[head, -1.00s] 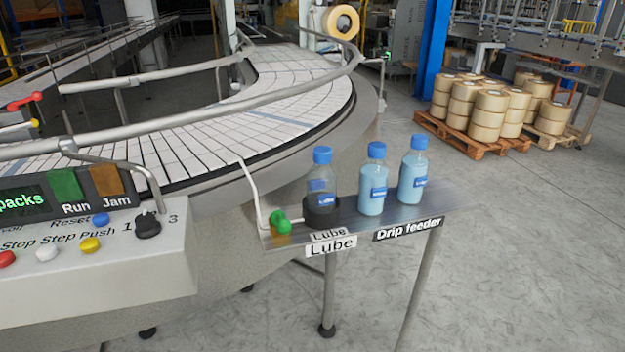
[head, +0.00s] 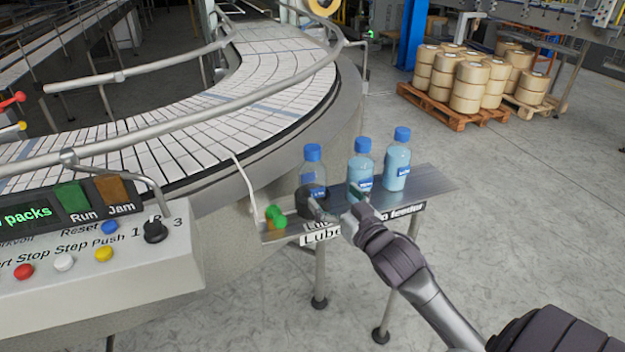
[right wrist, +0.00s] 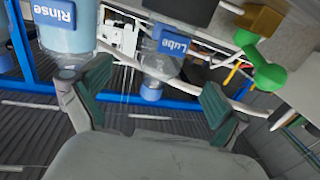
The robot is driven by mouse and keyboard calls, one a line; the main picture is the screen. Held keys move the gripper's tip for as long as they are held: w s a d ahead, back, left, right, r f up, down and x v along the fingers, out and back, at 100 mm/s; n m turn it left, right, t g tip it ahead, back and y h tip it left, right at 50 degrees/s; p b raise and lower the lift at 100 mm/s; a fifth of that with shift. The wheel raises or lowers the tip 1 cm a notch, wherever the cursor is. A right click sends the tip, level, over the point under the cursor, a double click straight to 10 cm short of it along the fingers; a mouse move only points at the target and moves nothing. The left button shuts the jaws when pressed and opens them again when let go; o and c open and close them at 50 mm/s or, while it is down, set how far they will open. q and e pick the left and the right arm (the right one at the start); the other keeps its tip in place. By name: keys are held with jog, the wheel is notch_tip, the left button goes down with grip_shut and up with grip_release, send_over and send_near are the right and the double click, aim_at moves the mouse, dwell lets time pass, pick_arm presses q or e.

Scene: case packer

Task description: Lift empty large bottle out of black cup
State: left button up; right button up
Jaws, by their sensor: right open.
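The empty large bottle (head: 313,172), clear with a blue cap, stands upright in the black cup (head: 303,203) on the small metal shelf. My right gripper (head: 336,202) is open and empty, in front of the bottle and cup; a finger hides part of the cup. In the right wrist view, which is upside down, the bottle (right wrist: 160,65) with its blue Lube label appears beyond and between the open fingers (right wrist: 152,103), apart from them. The cup (right wrist: 185,10) is at the top edge there. My left gripper is out of view.
Two bottles of light blue liquid (head: 360,165) (head: 397,170) stand on the shelf (head: 430,182) to the right, the nearer close to a right finger. A green knob (head: 275,215) is left of the cup. The curved conveyor (head: 250,120) and its rail lie behind; a control panel (head: 100,255) is left.

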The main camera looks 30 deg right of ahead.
aim_at(320, 185)
jog(key=w, duration=0.3)
jog(key=shift+w+d, duration=0.1)
jog(key=shift+w, duration=0.05)
jog(key=shift+w+p, duration=0.2)
jog(key=shift+p, duration=0.2)
jog(key=w+p, duration=0.1)
jog(key=w, duration=0.3)
jog(key=shift+w+f+p, duration=0.1)
jog(key=shift+w+p, duration=0.15)
jog(key=shift+p, duration=0.15)
jog(key=shift+w+f, duration=0.1)
jog(key=shift+w, duration=0.1)
jog(key=shift+s, duration=0.1)
jog(key=shift+c, duration=0.9)
jog(key=c, duration=1.1)
